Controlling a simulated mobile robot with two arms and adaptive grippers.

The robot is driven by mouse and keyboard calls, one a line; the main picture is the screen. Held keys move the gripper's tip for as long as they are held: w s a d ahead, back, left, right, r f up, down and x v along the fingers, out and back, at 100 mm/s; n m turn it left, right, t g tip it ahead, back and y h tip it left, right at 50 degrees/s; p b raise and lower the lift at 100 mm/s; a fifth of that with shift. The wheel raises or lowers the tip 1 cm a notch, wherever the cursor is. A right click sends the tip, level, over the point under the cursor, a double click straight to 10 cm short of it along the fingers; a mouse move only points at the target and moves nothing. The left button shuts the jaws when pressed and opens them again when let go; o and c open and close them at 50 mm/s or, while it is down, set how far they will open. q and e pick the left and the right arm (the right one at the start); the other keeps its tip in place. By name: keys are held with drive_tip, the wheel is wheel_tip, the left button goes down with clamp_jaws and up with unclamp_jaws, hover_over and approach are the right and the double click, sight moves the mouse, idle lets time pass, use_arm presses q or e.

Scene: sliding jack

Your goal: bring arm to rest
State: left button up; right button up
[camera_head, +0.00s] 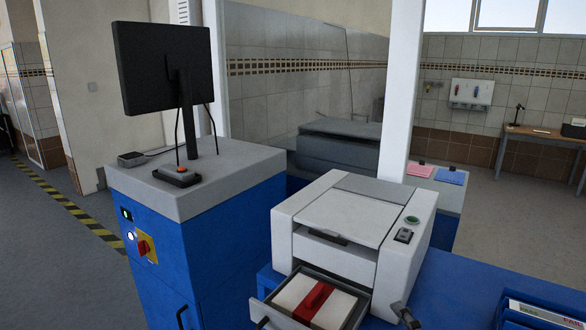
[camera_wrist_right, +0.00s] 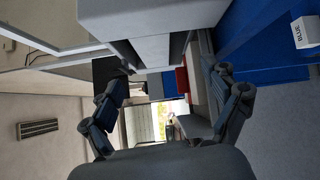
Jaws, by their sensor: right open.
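My right gripper (camera_wrist_right: 168,70) is open in the right wrist view, its two dark fingers spread with nothing held between them. A dark part that looks like its fingertip shows at the bottom of the head view (camera_head: 405,315), beside the machine's right front corner. The white and grey machine (camera_head: 335,218) stands on the blue bench. Its front drawer (camera_head: 352,318) is out and holds a white block with a red piece (camera_head: 313,300) on top. The red piece also shows beyond the fingers in the wrist view (camera_wrist_right: 182,80). My left gripper is not in view.
A blue cabinet (camera_head: 215,250) with a monitor (camera_head: 163,68) and a red button stands left of the machine. A white post (camera_head: 402,90) rises behind it. Blue bins (camera_head: 540,312) sit at the lower right. The blue bench top between machine and bins is clear.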

drive_tip(key=s+d+f+m+g+h, duration=0.2)
drive_tip(key=s+f+m+g+h, duration=0.45)
drive_tip(key=s+f+m, duration=0.75)
drive_tip(key=s+a+f+m+g+y, duration=0.1)
drive_tip(key=s+a+f+m+g, duration=0.1)
drive_tip(key=s+m+g, duration=0.35)
drive_tip(key=s+a+f+m+g+y, duration=0.1)
drive_tip(key=s+f+m+g, duration=0.1)
drive_tip(key=s, duration=0.7)
wheel_tip(320, 180, down, 27)
drive_tip(key=s, duration=0.2)
drive_tip(key=s+d+f+g, duration=0.2)
drive_tip(key=s+d+f, duration=0.1)
drive_tip(key=s+f, duration=1.2)
drive_tip(key=shift+s+n+b, duration=0.3)
drive_tip(key=shift+s+n, duration=0.15)
